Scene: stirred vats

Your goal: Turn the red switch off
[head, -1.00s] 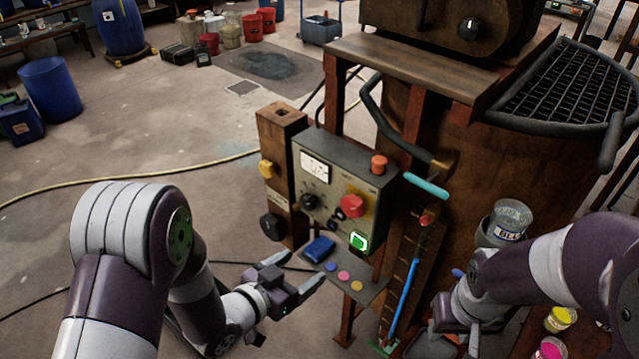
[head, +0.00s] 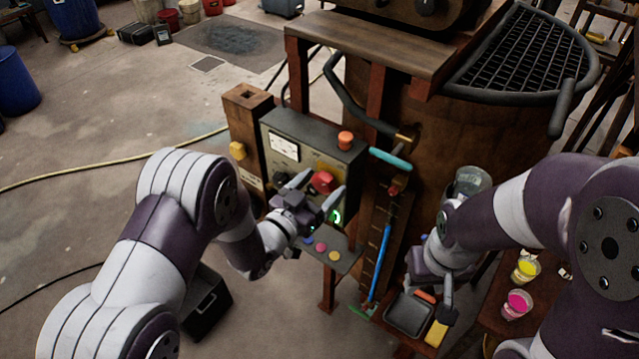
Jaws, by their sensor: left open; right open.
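The red switch (head: 322,181) is a red knob on a yellow plate on the front of the grey control box (head: 305,133). My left gripper (head: 318,184) is open in front of the box, its two fingers on either side of the red knob in the picture. I cannot tell whether they touch it. A green lit button (head: 336,217) shows just below the right finger. My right gripper (head: 443,305) points downward at the right, over the small table area; it is open and looks empty.
An orange-red button (head: 345,140) stands on top of the box. A teal-gripped lever (head: 390,159) juts out to its right. A small shelf with coloured discs (head: 334,256) is below. Cups of yellow (head: 526,268) and pink (head: 517,304) paint stand at the right.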

